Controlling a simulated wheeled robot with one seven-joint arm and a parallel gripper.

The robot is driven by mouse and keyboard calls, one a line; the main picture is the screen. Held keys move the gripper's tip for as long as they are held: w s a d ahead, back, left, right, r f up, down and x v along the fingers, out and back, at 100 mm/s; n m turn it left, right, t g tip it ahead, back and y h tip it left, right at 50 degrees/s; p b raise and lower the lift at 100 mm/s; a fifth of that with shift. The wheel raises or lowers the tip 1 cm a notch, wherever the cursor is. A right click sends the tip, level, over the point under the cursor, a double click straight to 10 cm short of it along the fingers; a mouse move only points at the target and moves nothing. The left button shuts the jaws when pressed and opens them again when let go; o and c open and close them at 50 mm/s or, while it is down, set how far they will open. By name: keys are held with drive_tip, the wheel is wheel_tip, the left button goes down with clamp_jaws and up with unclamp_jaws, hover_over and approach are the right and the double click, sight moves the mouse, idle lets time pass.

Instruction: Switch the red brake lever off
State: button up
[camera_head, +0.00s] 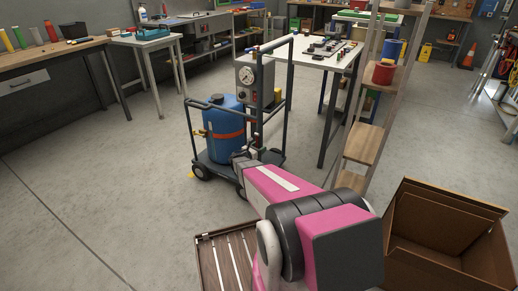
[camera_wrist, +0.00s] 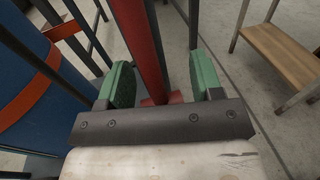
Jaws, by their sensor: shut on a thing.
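The red brake lever (camera_wrist: 142,38) is a long red bar in the wrist view, running from the top edge down between my fingers. Pad contact is hard to make out. In the head view my pink and grey arm reaches to the dark cart (camera_head: 213,158), with its end at the cart's near right side. The arm hides most of the lever there. The cart carries a blue tank (camera_head: 222,122) with an orange band and a grey gauge box (camera_head: 252,82).
An open cardboard box (camera_head: 430,235) is at the lower right. A brown slatted crate (camera_head: 208,262) lies at the front. The floor to the left is clear.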

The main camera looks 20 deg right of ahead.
drive_tip(key=s+a+r+n+g+y, duration=0.1)
drive_tip(key=s+a+r+g+y, duration=0.3)
drive_tip(key=y, duration=0.5)
drive_tip(key=shift+s+a+n+g+y, duration=0.3)
drive_tip(key=shift+s+a+g, duration=0.7)
drive_tip(key=shift+a+g, duration=0.45)
drive_tip(key=shift+s+a+r, duration=0.15)
drive_tip(key=shift+s+r, duration=0.05)
drive_tip(key=shift+r, duration=0.15)
drive_tip(key=o, duration=1.3)
drive_tip(key=shift+a+r, duration=0.1)
drive_tip(key=shift+r, duration=0.05)
drive_tip(key=v, duration=1)
drive_tip(key=shift+s+a+r, duration=0.1)
drive_tip(key=shift+r, duration=0.2)
